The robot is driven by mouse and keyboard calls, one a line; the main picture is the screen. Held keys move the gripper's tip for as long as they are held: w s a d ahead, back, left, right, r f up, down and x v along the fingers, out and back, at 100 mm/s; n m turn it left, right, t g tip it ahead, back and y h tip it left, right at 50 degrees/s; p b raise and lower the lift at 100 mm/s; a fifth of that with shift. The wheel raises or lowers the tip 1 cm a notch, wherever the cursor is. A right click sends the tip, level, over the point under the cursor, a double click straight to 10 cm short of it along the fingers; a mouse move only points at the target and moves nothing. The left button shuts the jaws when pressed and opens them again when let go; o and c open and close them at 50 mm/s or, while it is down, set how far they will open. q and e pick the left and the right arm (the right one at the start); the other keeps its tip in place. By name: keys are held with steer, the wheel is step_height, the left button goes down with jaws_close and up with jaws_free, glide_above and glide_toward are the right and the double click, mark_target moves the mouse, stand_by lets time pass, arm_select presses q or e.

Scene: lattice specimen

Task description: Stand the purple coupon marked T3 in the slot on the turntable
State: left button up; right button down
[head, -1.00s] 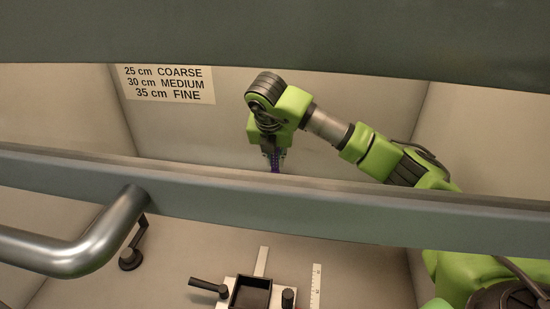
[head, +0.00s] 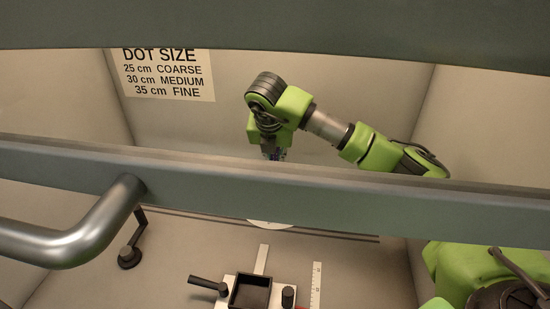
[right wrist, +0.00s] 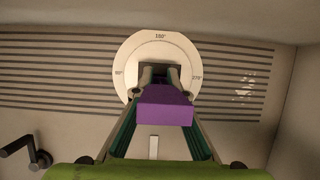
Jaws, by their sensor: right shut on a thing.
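My right gripper (head: 272,155) hangs pointing down behind a grey bar in the head view, its tips partly hidden. In the right wrist view the right gripper (right wrist: 160,82) is shut on a purple coupon (right wrist: 165,106). No marking is readable on the coupon. Beyond it lies the white round turntable (right wrist: 130,58) with degree numbers, and a dark block (right wrist: 155,68) at its middle shows between the fingers. The slot itself cannot be made out. In the head view only the turntable's near edge (head: 270,224) shows below the bar. My left gripper is out of view.
The grey bar (head: 300,192) and a metal handle (head: 75,240) cross in front of the chamber. A black open box (head: 250,292), a ruler (head: 316,286) and a black crank (head: 130,255) are at the near side. A dot size sign (head: 168,78) is on the back wall.

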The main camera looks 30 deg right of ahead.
steer(key=shift+f+b, duration=0.4)
steer(key=shift+f, duration=0.15)
stand_by(0.4)
steer(key=c, duration=1.9)
jaws_free()
steer(key=o, duration=0.4)
steer(key=shift+o, duration=0.2)
steer(key=shift+r, duration=0.15)
steer(key=p+v, duration=0.2)
steer(key=v, duration=0.2)
steer(key=shift+s+a+r, duration=0.1)
steer(key=shift+s+r, duration=0.15)
steer(key=shift+r, duration=0.05)
